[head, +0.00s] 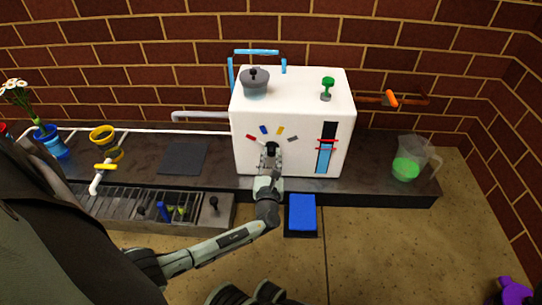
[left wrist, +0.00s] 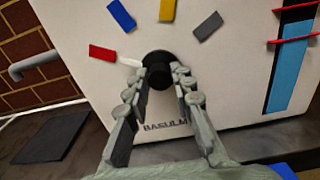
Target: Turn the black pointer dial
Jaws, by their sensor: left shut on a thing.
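The black pointer dial (left wrist: 158,59) is on the front of a white box-shaped machine (head: 294,118). Its white pointer (left wrist: 130,61) points left, toward the red mark (left wrist: 109,53). Blue (left wrist: 121,15), yellow (left wrist: 167,10) and grey (left wrist: 208,26) marks form an arc above the dial. My left gripper (left wrist: 163,74) has its fingers on either side of the dial's knob and is shut on it. In the head view my left gripper (head: 269,158) covers most of the dial. My right gripper is not in view.
A blue pad (head: 302,213) lies right of my left wrist. A slatted drain tray (head: 125,205) and dark mat (head: 183,159) are to the left. A jug with green liquid (head: 407,169) stands at right. A blue gauge (head: 325,156) is on the machine's front.

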